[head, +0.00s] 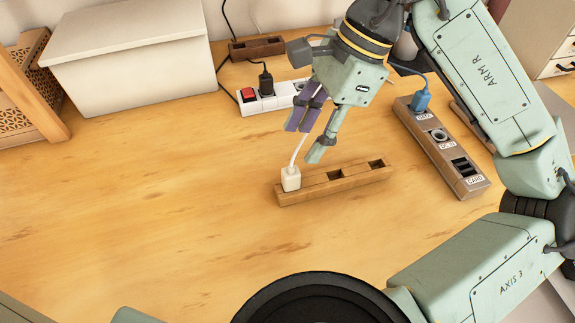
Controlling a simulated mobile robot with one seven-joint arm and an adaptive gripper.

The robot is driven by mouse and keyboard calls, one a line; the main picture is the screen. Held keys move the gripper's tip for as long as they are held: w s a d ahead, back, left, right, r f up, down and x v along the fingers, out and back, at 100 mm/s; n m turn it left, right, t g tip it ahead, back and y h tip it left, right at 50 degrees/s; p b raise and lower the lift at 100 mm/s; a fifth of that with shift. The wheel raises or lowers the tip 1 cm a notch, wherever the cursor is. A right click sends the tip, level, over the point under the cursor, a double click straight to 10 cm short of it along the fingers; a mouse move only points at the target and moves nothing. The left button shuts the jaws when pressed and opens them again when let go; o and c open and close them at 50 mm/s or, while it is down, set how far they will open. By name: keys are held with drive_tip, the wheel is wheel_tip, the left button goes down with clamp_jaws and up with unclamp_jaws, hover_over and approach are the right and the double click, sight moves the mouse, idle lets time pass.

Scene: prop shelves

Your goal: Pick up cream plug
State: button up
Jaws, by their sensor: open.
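The cream plug (290,179) stands upright at the left end of a wooden block with several slots (313,188). Its pale cord rises from its top toward my gripper and passes out of sight behind or between the fingers. My gripper (304,141) is open, with its fingertips above the plug and a little to its right. The fingers look apart from the plug's body. Whether the cord touches a finger, I cannot tell.
A white power strip (254,106) with a red switch and a black plug (266,80) lies behind my gripper. A wooden socket panel (451,160) with a blue plug (421,101) is at right. A white box (130,60) stands back left. The table's left and front are clear.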

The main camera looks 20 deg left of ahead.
sight(294, 168)
drive_tip(key=x, duration=0.3)
drive_tip(key=shift+s+f, duration=0.15)
drive_tip(key=shift+s, duration=0.05)
drive_tip(key=shift+d+p+x, duration=0.2)
drive_tip(key=shift+p+x, duration=0.85)
drive_tip(key=shift+x, duration=1.7)
drive_tip(key=shift+s, duration=0.15)
drive_tip(key=shift+c, duration=0.4)
clamp_jaws()
